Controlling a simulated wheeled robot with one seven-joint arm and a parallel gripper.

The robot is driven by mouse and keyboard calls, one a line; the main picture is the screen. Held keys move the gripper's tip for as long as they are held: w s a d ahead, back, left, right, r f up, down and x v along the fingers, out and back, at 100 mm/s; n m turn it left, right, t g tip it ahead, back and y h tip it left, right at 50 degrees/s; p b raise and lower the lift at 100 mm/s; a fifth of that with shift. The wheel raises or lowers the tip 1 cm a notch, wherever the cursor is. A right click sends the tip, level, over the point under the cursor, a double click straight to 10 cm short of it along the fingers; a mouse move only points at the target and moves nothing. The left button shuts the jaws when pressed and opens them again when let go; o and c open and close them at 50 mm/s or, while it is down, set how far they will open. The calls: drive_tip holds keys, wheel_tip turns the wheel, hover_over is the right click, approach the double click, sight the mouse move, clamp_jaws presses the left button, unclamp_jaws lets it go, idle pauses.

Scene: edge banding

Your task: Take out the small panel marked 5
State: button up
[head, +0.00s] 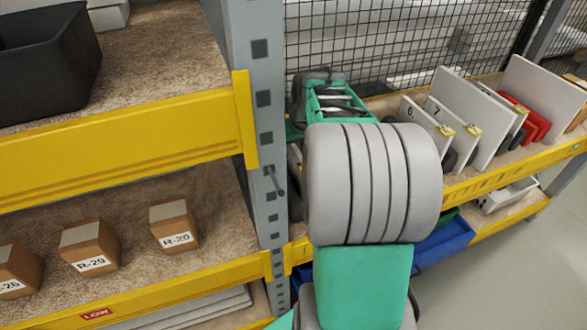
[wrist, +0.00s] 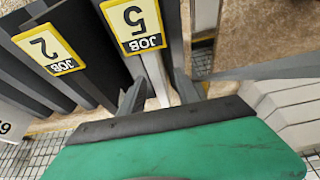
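The panel marked 5 (wrist: 155,75) shows in the wrist view, with its yellow JOB 5 tag (wrist: 141,25) upside down at the top centre. My gripper (wrist: 159,86) has one dark finger on each side of this panel's pale edge. The fingers are close to the panel, but I cannot tell whether they press on it. In the head view my own arm covers the middle, and the panel marked 5 and the fingertips are hidden there.
In the head view, panels marked 6 (head: 411,114) and 7 (head: 437,112) stand on the right shelf, with larger white panels and red pieces (head: 525,118). A grey rack post (head: 263,120) stands left of my arm.

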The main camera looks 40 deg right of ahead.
sight(295, 168)
drive_tip(key=x, duration=0.4)
drive_tip(key=shift+w+d+f+p, duration=0.2)
drive_tip(key=shift+w+d+p, duration=0.05)
drive_tip(key=shift+w+p, duration=0.1)
clamp_jaws()
idle(1.0)
